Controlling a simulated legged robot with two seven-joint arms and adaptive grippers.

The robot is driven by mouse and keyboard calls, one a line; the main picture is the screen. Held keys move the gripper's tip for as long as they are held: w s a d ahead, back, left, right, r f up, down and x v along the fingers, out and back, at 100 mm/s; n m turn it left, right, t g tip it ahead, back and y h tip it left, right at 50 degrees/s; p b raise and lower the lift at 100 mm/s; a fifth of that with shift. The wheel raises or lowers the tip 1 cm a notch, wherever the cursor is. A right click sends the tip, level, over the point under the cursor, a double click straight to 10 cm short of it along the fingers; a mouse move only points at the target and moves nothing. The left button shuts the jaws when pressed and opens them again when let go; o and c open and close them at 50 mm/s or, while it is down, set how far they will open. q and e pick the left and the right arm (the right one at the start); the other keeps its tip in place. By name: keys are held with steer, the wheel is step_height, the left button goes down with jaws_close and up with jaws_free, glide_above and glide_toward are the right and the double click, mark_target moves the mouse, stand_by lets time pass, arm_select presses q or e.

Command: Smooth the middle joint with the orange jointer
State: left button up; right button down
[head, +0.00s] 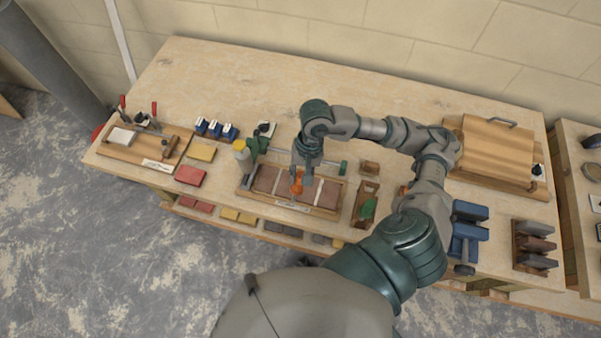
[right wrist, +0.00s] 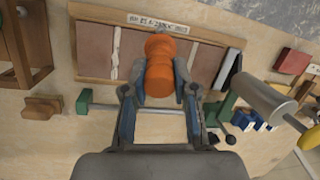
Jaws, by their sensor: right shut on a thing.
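My right gripper (head: 299,175) is shut on the orange jointer (head: 297,186), over the middle of the brick panel. In the right wrist view the jointer's orange handle (right wrist: 160,62) sits between the two fingers (right wrist: 158,92). The panel is a wooden tray (right wrist: 95,12) of brown bricks (right wrist: 92,45) with pale joints between them. One pale joint (right wrist: 116,52) shows left of the handle and another (right wrist: 192,56) right of it. The middle joint is hidden behind the jointer, and I cannot tell whether the tip touches it. My left gripper is not in view.
A green clamp (head: 253,152) with a long bar lies along the panel's back edge. A wooden tray with a green item (head: 368,208) is close on the right. Red (head: 190,175) and yellow (head: 202,151) blocks lie left.

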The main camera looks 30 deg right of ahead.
steer(key=shift+r+p, duration=1.5)
steer(key=shift+r, duration=2)
steer(key=shift+w, duration=0.15)
